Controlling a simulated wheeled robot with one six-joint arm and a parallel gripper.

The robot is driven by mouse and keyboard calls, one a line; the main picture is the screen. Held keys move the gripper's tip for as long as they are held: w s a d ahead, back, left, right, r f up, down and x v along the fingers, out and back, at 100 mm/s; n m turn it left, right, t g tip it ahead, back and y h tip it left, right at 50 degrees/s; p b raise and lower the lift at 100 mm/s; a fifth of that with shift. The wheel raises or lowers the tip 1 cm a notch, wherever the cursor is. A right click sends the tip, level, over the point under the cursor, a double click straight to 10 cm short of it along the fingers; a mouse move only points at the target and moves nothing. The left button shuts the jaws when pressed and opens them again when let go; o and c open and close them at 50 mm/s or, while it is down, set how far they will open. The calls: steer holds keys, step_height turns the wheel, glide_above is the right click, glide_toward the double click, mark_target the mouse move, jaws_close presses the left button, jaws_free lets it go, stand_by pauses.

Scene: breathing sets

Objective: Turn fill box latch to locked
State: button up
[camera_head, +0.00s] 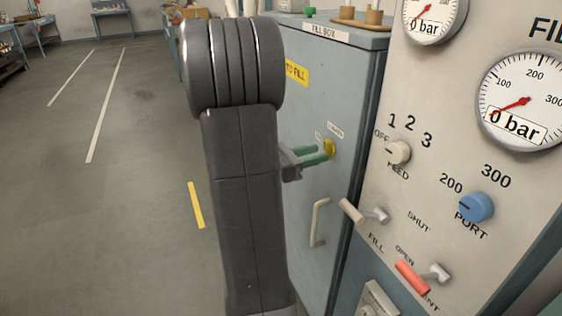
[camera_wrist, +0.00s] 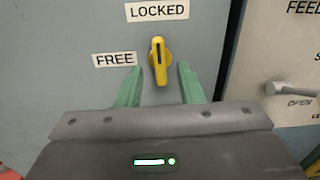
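The yellow latch (camera_wrist: 159,62) sits on the grey fill box door (camera_wrist: 60,45). Its narrow end with a dark mark points up, toward the LOCKED label (camera_wrist: 157,10); the FREE label (camera_wrist: 115,59) is to its left. The latch (camera_head: 330,149) also shows in the head view. My gripper (camera_wrist: 161,82) is open, its green fingers on either side of the latch's lower part, with a visible gap on each side. In the head view my gripper (camera_head: 312,156) is at the door, its fingertips close to the latch; contact cannot be told there.
The door's pale handle (camera_head: 319,222) is below the latch. To the right stands a panel with a feed knob (camera_head: 398,152), a blue port knob (camera_head: 475,207), a fill lever (camera_head: 363,213) and a red-handled vent lever (camera_head: 412,277). Open floor (camera_head: 110,190) lies to the left.

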steer(key=v, duration=1.1)
steer(key=x, duration=1.3)
steer(key=shift+w+d, duration=0.1)
steer(key=shift+d, duration=0.2)
steer(key=shift+a, duration=0.15)
steer(key=shift+d+r+n+p, duration=0.25)
steer(key=shift+n+p, duration=0.15)
steer(key=shift+p, duration=0.25)
steer(key=n+p, duration=0.6)
steer(key=shift+a, duration=0.1)
steer(key=shift+s+a+f, duration=0.1)
steer(key=shift+a+f, duration=0.05)
steer(key=shift+a, duration=0.2)
steer(key=shift+s+a+f, duration=0.1)
steer(key=shift+s+a, duration=0.05)
steer(key=shift+a, duration=0.25)
steer(key=shift+s+a, duration=0.3)
steer(key=shift+a, duration=0.35)
stand_by(0.9)
